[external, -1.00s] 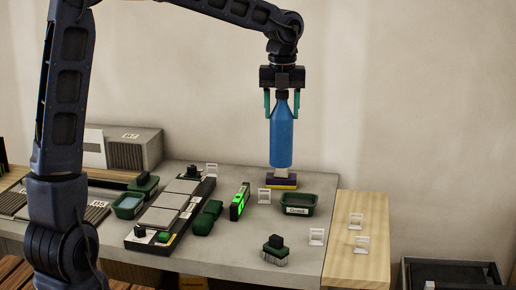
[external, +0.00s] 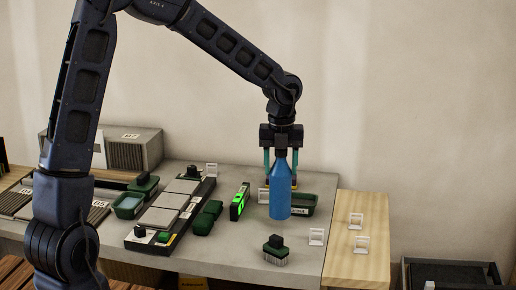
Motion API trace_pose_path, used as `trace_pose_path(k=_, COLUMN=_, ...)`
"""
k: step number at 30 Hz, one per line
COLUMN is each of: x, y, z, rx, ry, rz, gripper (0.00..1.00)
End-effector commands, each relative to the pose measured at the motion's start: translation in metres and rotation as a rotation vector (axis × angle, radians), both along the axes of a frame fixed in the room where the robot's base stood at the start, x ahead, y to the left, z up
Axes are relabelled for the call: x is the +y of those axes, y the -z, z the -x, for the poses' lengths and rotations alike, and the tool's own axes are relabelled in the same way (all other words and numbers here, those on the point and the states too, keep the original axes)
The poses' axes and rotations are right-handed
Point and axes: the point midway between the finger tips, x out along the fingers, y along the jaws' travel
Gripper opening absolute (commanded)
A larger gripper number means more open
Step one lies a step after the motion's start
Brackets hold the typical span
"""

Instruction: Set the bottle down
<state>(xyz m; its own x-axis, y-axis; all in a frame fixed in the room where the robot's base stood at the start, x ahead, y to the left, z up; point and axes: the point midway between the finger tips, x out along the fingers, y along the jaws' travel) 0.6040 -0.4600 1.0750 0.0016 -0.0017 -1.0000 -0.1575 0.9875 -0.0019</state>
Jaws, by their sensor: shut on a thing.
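The blue bottle (external: 280,192) is upright in the external view, over the right part of the grey worktop (external: 225,245). My gripper (external: 281,158) points straight down with its teal fingers on either side of the bottle's dark neck, shut on it. The bottle's base appears at or just above the worktop; I cannot tell whether it touches. The bottle hides part of the green tray and most of the purple and yellow block behind it.
The green tray (external: 303,205) is just behind the bottle to the right. A dark-handled brush (external: 275,249) stands in front. A green-lit level (external: 240,202) and a white clip (external: 263,196) are to the left. A wooden board (external: 358,265) lies at the right.

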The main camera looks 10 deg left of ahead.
Motion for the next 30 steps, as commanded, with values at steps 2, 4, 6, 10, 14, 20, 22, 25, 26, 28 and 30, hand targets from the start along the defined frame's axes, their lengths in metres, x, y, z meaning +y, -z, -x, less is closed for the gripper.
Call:
trace_pose_path(k=2, x=0.0, y=0.009, z=0.001, rx=0.003, ry=0.001, rz=-0.002, gripper=0.0)
trace_pose_path(k=4, x=0.0, y=0.019, z=0.001, rx=0.003, ry=0.002, rz=-0.002, gripper=0.0)
trace_pose_path(k=6, x=0.0, y=0.028, z=0.001, rx=0.002, ry=0.001, rz=-0.002, gripper=0.0)
trace_pose_path(k=10, x=0.0, y=0.038, z=0.0, rx=0.001, ry=0.0, rz=-0.001, gripper=0.0)
trace_pose_path(k=14, x=0.0, y=0.038, z=0.0, rx=0.001, ry=0.0, rz=-0.001, gripper=0.0)
trace_pose_path(k=20, x=0.0, y=0.04, z=0.0, rx=0.001, ry=0.0, rz=-0.001, gripper=0.0)
trace_pose_path(k=22, x=0.0, y=0.041, z=0.0, rx=0.001, ry=0.0, rz=-0.001, gripper=0.61)
trace_pose_path(k=25, x=0.0, y=0.04, z=0.0, rx=0.001, ry=0.0, rz=-0.001, gripper=0.75)
trace_pose_path(k=26, x=0.0, y=0.04, z=0.0, rx=0.001, ry=0.0, rz=-0.001, gripper=0.75)
trace_pose_path(k=28, x=0.0, y=0.04, z=0.0, rx=0.001, ry=0.0, rz=-0.001, gripper=0.75)
trace_pose_path(k=30, x=0.0, y=0.04, z=0.0, rx=0.001, ry=0.0, rz=-0.001, gripper=0.75)
